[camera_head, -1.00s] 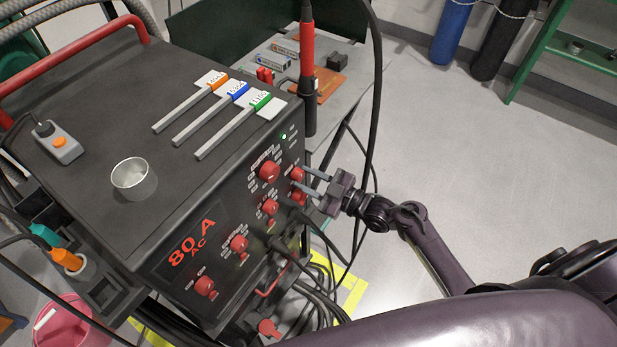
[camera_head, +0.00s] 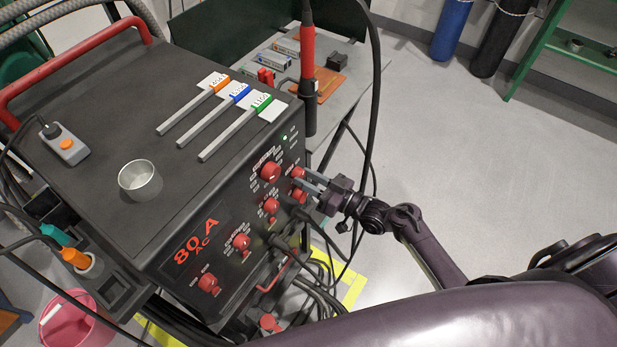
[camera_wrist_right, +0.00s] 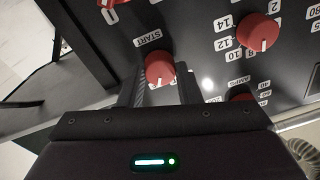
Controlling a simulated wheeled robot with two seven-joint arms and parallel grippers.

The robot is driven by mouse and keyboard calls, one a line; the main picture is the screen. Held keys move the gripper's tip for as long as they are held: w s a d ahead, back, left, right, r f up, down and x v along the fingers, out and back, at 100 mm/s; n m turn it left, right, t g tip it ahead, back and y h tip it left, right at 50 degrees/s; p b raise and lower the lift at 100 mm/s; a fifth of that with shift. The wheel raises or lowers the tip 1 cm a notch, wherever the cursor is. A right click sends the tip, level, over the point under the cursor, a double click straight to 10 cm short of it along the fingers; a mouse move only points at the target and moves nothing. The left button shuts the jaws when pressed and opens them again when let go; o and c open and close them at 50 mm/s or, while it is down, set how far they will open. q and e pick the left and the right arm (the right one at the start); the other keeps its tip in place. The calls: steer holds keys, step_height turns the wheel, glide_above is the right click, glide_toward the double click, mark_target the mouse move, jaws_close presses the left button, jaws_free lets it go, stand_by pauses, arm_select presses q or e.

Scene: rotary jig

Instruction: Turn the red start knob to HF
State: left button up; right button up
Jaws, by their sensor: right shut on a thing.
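The red start knob (camera_wrist_right: 160,68), beside its "START" label, sits between the two fingers of my right gripper (camera_wrist_right: 157,92) in the right wrist view. In the head view the knob (camera_head: 297,172) is near the right edge of the welder's front panel. My right gripper (camera_head: 302,178) reaches it from the right and is shut on it. A white pointer mark shows on the knob in the wrist view. The position labels around it are mostly hidden, so I cannot read its setting. My left gripper is not in view.
Other red knobs (camera_head: 270,172) crowd the dark panel of the welder (camera_head: 225,185). Cables hang below and right of the panel. A metal cup (camera_head: 140,180) and several rods (camera_head: 228,125) lie on top. The floor (camera_head: 470,170) at right is clear.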

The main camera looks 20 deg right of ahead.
stand_by(0.5)
steer(key=o, duration=1)
steer(key=shift+b+v, duration=0.65)
steer(key=shift+v, duration=3.25)
